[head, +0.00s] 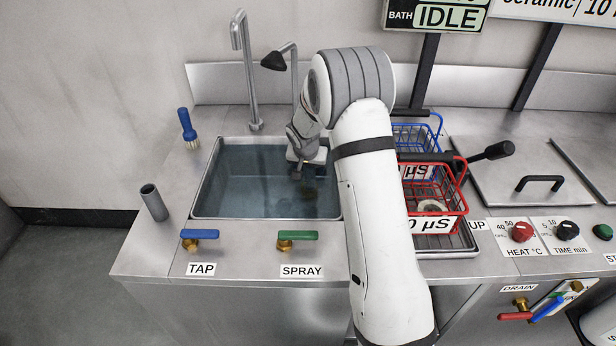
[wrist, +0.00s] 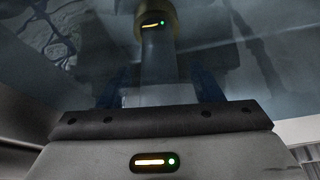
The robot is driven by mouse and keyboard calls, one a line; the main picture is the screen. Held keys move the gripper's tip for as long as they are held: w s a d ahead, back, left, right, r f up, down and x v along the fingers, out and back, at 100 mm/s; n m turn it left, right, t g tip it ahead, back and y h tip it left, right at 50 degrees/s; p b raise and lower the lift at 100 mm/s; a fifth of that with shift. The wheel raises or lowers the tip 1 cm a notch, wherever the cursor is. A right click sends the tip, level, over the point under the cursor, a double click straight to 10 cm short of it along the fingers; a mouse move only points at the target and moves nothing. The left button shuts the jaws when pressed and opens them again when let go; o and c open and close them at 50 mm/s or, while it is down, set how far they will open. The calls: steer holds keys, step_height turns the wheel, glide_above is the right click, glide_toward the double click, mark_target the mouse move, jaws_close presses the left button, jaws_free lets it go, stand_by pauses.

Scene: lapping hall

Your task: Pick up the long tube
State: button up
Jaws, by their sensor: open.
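A grey, hollow, open-topped tube (head: 153,202) stands on the steel counter left of the sink, leaning slightly. It is the only clear tube in view; I cannot tell its full length. My gripper (head: 306,172) is over the right part of the water-filled sink, well to the right of this tube and apart from it. In the wrist view my gripper (wrist: 160,90) is open, with dim bluish fingers. A grey shape with a brass-coloured end shows between and beyond them; I cannot tell whether it is an object or a reflection in the water.
The sink (head: 210,175) holds dark water. A tall tap (head: 246,70) and a spray head (head: 274,61) rise behind it. A blue brush (head: 187,127) stands at the left. Blue and green valve handles sit in front. Red (head: 437,207) and blue (head: 417,137) wire baskets are right of my arm.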

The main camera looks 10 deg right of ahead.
steer(key=shift+w+f, duration=0.1)
steer(key=shift+f, duration=0.3)
steer(key=c, duration=1.1)
